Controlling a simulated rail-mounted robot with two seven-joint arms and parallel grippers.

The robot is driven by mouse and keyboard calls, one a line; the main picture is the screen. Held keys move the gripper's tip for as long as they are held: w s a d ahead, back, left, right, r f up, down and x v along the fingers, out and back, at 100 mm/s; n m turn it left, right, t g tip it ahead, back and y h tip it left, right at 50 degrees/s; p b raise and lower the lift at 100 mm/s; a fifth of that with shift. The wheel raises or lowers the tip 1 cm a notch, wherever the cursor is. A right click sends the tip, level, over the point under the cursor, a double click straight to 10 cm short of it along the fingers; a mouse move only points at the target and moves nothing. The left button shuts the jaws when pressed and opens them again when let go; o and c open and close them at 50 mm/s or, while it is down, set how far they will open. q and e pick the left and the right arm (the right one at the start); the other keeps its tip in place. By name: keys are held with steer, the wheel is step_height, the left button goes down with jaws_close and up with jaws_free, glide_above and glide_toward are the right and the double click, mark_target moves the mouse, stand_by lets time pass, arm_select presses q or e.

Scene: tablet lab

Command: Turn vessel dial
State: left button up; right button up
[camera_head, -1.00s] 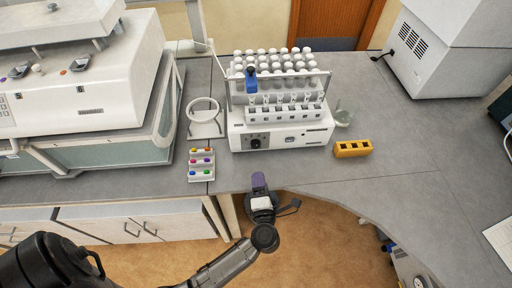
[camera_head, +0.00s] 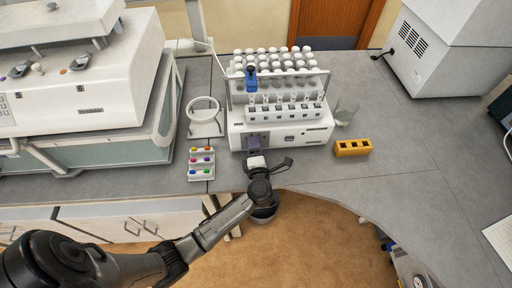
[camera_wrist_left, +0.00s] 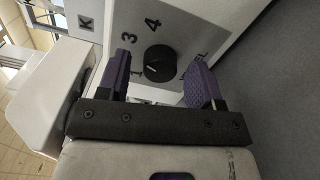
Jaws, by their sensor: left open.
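The fingers are open, one on each side, with visible gaps to the dial. In the head view my left gripper (camera_head: 254,146) is at the front of the white vessel unit (camera_head: 318,134) and hides the dial. My right gripper is not in view.
A rack of white-capped tubes (camera_head: 280,64) stands on the unit. A small white rack with coloured caps (camera_head: 201,163) is left of the gripper.

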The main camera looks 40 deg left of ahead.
arm_select(q)
steer(key=c, duration=0.9)
steer(key=shift+r+p, duration=0.15)
steer(key=shift+p, duration=0.3)
steer(key=m+p, duration=0.5)
steer(key=p, duration=0.2)
steer(key=shift+r, duration=0.1)
steer(key=m+p, duration=0.2)
steer(key=shift+p, duration=0.4)
steer(key=shift+f+m+p, duration=0.25)
steer(key=shift+m+p, duration=0.05)
steer(key=shift+m, duration=0.3)
